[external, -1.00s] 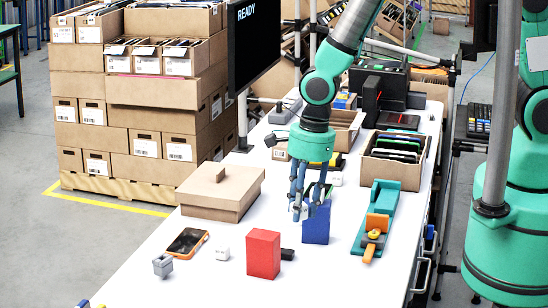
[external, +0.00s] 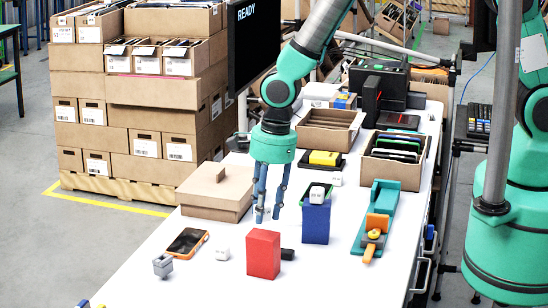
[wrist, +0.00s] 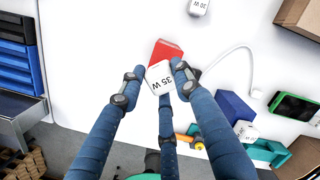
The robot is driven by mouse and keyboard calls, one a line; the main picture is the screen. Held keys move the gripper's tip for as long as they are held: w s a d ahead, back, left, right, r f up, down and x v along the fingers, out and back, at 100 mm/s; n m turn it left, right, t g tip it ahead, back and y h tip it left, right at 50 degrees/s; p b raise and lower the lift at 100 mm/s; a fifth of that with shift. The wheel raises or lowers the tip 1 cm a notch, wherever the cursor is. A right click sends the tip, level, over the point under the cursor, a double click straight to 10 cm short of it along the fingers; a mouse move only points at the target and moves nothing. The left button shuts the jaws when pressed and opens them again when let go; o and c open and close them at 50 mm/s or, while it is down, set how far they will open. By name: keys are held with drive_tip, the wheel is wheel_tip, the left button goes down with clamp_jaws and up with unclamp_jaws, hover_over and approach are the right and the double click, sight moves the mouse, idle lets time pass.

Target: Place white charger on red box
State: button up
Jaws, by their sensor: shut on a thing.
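My gripper (external: 268,212) is shut on a white charger marked 35 W (wrist: 159,78), pinched between the fingertips in the wrist view. In the external view I cannot make the held charger out among the fingers. The gripper is above the table, behind the red box (external: 263,254) and left of the blue box. In the wrist view the red box (wrist: 166,50) shows partly behind the held charger. The red box stands upright and its visible top is bare. A second white charger (external: 318,192) sits on the blue box (external: 316,222). A third (external: 222,254) stands left of the red box.
A black object (external: 288,254) lies right of the red box. An orange-edged phone (external: 187,242) and a grey piece (external: 163,266) lie to its left. A closed carton (external: 215,194) stands behind, and a teal-and-orange fixture (external: 376,226) stands right. A white cable (wrist: 222,55) shows in the wrist view.

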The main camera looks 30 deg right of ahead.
sight(264, 225)
drive_tip(key=shift+f, duration=1.75)
drive_tip(key=shift+f, duration=0.15)
drive_tip(key=o, duration=1.1)
drive_tip(key=shift+o, duration=0.2)
wheel_tip(264, 225, up, 12)
drive_tip(key=d, duration=0.1)
drive_tip(key=shift+s+d, duration=0.2)
drive_tip(key=shift+d, duration=0.1)
